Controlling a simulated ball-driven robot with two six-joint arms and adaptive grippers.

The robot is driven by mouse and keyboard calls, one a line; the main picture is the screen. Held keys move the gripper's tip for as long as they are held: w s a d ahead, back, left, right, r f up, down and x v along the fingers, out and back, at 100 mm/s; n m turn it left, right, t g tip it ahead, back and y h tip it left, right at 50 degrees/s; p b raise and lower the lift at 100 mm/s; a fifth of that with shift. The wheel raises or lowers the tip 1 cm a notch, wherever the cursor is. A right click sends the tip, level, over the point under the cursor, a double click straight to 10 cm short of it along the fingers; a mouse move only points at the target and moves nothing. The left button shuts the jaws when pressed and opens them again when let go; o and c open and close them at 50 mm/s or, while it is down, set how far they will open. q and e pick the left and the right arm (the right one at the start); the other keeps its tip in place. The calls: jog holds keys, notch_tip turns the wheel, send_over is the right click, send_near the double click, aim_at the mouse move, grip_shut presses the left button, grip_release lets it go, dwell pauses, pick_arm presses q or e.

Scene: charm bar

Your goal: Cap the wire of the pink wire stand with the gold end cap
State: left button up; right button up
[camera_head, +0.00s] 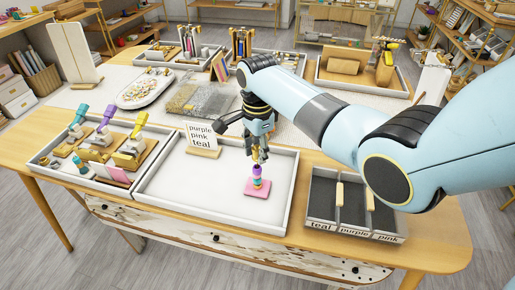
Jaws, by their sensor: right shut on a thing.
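The pink wire stand (257,194) is in the white tray right of its middle. Its flat pink base lies on the tray floor, and a short upright stack of coloured beads (257,182), with teal and purple among them, stands on it. My right gripper (260,157) is directly above the stack, pointing down. It is shut on a small gold piece, seemingly the gold end cap (256,164), at the top of the stack. The fingers hide most of the cap and the wire tip, so I cannot tell whether the cap touches the wire. My left gripper is not in view.
A card reading purple, pink, teal (201,138) stands at the tray's back. A left tray (47,160) holds coloured pieces on wooden blocks. A dark sorter (352,226) labelled teal, purple, pink stands right. The white tray's front left (180,195) is clear.

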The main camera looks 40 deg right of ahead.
jog(key=shift+f, duration=0.9)
dwell(1.9)
jog(key=o, duration=1.1)
jog(key=shift+o, duration=0.2)
notch_tip(320, 180, up, 12)
dwell(0.4)
